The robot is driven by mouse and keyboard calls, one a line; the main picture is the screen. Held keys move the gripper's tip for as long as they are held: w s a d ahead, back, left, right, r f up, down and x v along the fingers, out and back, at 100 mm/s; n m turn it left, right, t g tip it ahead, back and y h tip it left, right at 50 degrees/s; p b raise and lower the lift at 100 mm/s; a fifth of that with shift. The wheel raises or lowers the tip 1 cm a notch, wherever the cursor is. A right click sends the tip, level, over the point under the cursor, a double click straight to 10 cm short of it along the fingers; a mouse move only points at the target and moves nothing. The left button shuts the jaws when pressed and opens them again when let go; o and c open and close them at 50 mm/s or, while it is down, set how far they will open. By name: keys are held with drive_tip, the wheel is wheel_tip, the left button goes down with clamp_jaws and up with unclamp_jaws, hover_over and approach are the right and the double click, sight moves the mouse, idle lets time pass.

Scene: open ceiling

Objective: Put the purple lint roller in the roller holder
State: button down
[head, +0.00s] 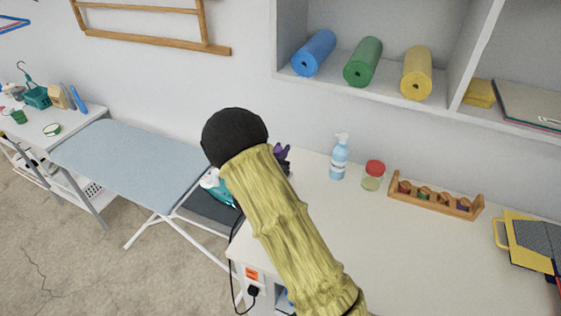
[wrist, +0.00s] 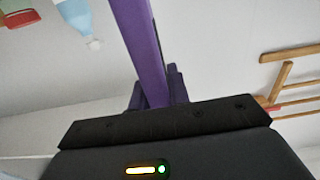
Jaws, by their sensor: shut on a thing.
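In the wrist view, a long purple bar, the purple lint roller (wrist: 146,45), stands out from between the fingers of my gripper (wrist: 155,90). The gripper is shut on it. Its far end runs out of the frame. In the head view, my own arm covers most of the gripper and roller; only a small purple part (head: 281,153) shows beside the arm, over the table's back left. I cannot make out a roller holder for certain; it may be hidden behind my arm.
The white table (head: 400,250) holds a blue spray bottle (head: 339,157), a red-lidded jar (head: 373,176), a wooden rack (head: 435,198) with coloured pieces and a yellow dustpan-like item (head: 525,240). An ironing board (head: 130,160) stands left. The table's front middle is clear.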

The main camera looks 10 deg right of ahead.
drive_tip(key=shift+f, duration=0.1)
drive_tip(key=shift+f+p, duration=0.5)
drive_tip(key=shift+f, duration=1.45)
drive_tip(key=shift+f, duration=0.2)
drive_tip(key=c, duration=1.3)
unclamp_jaws()
drive_tip(key=shift+r, duration=0.15)
drive_tip(key=b+v, duration=0.4)
drive_tip(key=v, duration=0.8)
drive_tip(key=shift+s, duration=0.1)
